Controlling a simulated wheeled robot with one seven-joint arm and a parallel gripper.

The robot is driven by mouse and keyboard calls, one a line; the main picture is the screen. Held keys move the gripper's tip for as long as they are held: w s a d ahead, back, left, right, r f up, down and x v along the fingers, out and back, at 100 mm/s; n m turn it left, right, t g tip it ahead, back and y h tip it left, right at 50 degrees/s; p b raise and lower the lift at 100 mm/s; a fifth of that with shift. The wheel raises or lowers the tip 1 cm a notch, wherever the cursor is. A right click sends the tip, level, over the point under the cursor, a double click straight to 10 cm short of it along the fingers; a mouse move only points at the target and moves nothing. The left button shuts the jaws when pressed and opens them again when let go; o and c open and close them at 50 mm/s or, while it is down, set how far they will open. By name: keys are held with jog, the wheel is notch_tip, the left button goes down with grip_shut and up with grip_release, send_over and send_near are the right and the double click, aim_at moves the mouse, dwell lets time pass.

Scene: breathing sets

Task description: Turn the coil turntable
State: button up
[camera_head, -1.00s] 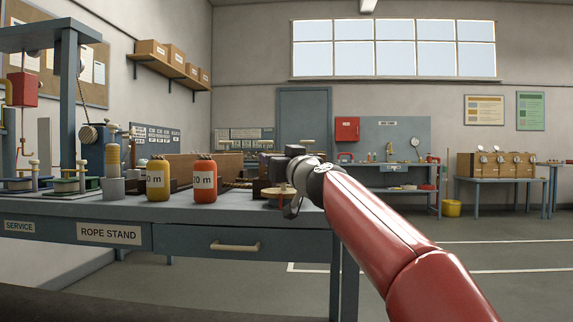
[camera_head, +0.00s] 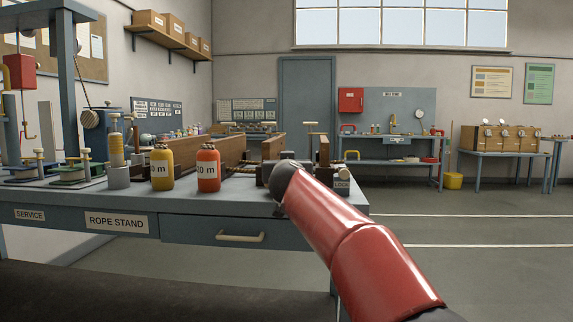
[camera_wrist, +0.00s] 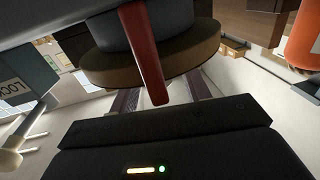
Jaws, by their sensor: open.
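In the wrist view a round brown disc (camera_wrist: 100,75), which looks like the coil turntable, carries a grey-blue round part (camera_wrist: 115,33). A red bar (camera_wrist: 147,60) crosses its rim and appears between my fingers. My gripper (camera_wrist: 163,95) is open, with dark fingers on either side of the bar; their tips are partly hidden by the disc. I cannot tell whether either finger touches. In the head view my red arm reaches the bench's right end, hiding my gripper and most of the turntable. A grey block labelled LOCK (camera_head: 342,186) stands just right of it.
An orange bottle (camera_head: 208,172) and a yellow bottle (camera_head: 161,173) stand left of my arm on the bench (camera_head: 190,204). Wooden boards (camera_head: 190,152) stand behind. The rope stand's post (camera_head: 66,90) rises at the left. The floor to the right is clear.

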jog(key=shift+w, duration=0.3)
jog(key=c, duration=1)
jog(key=shift+o, duration=0.2)
jog(key=shift+d+r+n+y+p, duration=0.1)
jog(key=shift+r+n+y+p, duration=0.5)
jog(key=shift+p, duration=0.5)
jog(key=shift+f+y+p, duration=0.35)
jog(key=shift+f+y, duration=0.05)
jog(key=shift+y, duration=0.1)
jog(key=shift+f, duration=0.15)
jog(key=o, duration=1)
jog(key=shift+c, duration=0.2)
